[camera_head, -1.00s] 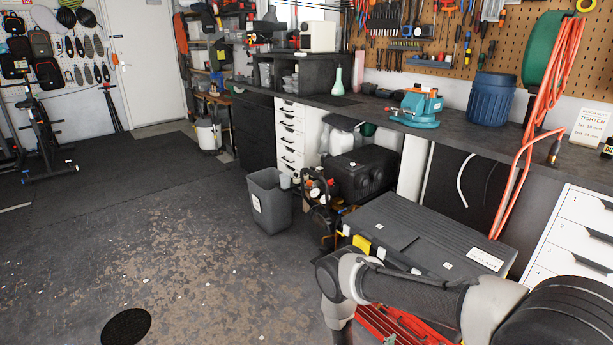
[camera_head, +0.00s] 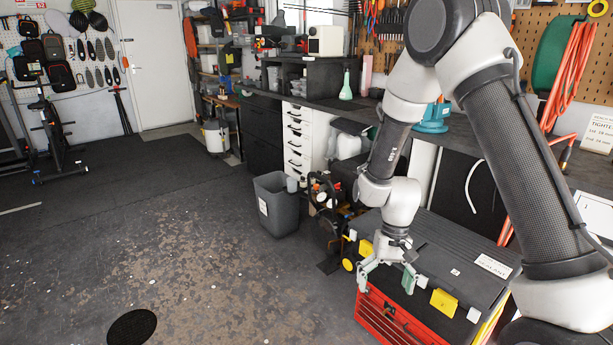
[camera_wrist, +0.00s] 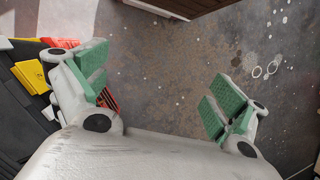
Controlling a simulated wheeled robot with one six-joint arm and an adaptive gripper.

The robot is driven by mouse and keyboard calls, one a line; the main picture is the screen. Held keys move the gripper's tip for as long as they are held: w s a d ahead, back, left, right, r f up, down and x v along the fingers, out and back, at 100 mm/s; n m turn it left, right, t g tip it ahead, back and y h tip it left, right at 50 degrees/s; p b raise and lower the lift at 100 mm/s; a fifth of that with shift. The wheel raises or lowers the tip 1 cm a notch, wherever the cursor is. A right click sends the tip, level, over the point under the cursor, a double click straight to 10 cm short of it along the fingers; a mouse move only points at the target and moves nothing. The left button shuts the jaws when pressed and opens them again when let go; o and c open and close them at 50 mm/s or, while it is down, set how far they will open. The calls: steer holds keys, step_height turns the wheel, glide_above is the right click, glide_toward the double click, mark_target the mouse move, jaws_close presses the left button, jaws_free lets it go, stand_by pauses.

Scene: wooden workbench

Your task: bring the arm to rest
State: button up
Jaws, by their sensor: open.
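My gripper (camera_head: 388,277) hangs from the raised, folded arm in the head view, in front of the near edge of the red and black tool chest (camera_head: 440,262). Its fingers are spread apart. The wrist view shows my gripper (camera_wrist: 160,95) open, with green pads on both fingers and nothing between them, only the worn floor (camera_wrist: 165,75) beyond. Part of the tool chest (camera_wrist: 22,100) shows at the left of the wrist view.
A grey bin (camera_head: 278,205) stands left of the chest, next to a compressor (camera_head: 328,215). The workbench (camera_head: 330,103) runs behind, with a teal vise (camera_head: 434,118) partly hidden by my arm. Open floor (camera_head: 180,265) lies to the left.

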steer(key=s+d+r+t, duration=0.2)
steer(key=s+d+r, duration=0.3)
steer(key=r, duration=0.6)
steer(key=s+d+r+t, duration=0.3)
steer(key=s+d+r, duration=0.2)
steer(key=r, duration=0.6)
steer(key=s+d+r+t+h, duration=0.1)
steer(key=s+d+r, duration=0.4)
steer(key=r, duration=0.6)
steer(key=shift+s+d+t, duration=0.3)
steer(key=shift+d+t, duration=0.4)
steer(key=shift+d, duration=0.1)
